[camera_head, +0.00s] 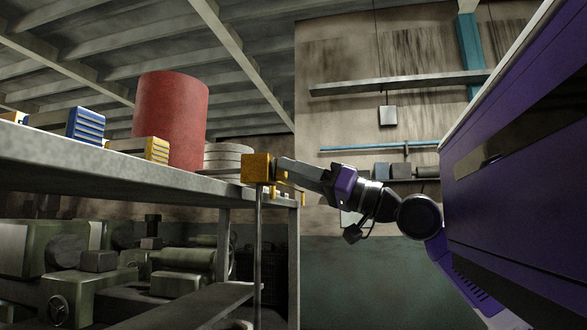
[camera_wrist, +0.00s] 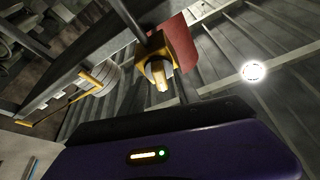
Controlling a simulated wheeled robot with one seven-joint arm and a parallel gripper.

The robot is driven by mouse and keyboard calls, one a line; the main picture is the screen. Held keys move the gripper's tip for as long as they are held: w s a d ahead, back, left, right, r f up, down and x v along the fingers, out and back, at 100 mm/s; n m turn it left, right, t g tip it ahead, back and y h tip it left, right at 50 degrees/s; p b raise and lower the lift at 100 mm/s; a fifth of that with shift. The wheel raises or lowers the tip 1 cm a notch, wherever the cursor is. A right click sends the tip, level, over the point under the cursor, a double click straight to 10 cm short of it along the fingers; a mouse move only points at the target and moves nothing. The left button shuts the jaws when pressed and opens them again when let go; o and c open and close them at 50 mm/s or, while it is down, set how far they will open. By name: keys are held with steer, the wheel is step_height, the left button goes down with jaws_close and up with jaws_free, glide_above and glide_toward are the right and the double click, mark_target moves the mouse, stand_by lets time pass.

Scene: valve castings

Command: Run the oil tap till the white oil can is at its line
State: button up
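A yellow tap (camera_head: 257,168) sits at the near end of the shelf, in front of a large red drum (camera_head: 170,118). In the wrist view the tap (camera_wrist: 178,42) shows a yellow lever or spout (camera_wrist: 160,78) facing me, with the red drum (camera_wrist: 188,30) behind it. My gripper (camera_head: 288,172) reaches in from the right, close beside or touching the tap. Its fingers are too dark and overlapped to tell their opening. I see no white oil can and no fill line.
The shelf (camera_head: 130,168) also holds a blue ribbed block (camera_head: 86,125), a yellow ribbed block (camera_head: 157,150) and pale stacked discs (camera_head: 228,157). Green machinery (camera_head: 90,285) stands below it. A wall with narrow shelves (camera_head: 400,84) stands behind. Some open room lies below my arm.

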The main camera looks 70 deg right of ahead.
steer(key=shift+w, duration=0.1)
jaws_close()
steer(key=shift+a+r+n+y+b, duration=0.4)
steer(key=shift+r+n+b, duration=0.1)
steer(key=shift+n, duration=0.2)
steer(key=shift+d+f+n+y+b, duration=0.2)
steer(key=shift+n+y+b, duration=0.2)
steer(key=shift+n, duration=0.3)
steer(key=shift+d+f+n+y+b, duration=0.15)
steer(key=shift+n+y+b, duration=0.25)
steer(key=shift+n, duration=0.3)
steer(key=shift+d+f+n+y+b, duration=0.1)
steer(key=shift+f+n+y+b, duration=0.1)
steer(key=shift+n+y+b, duration=0.35)
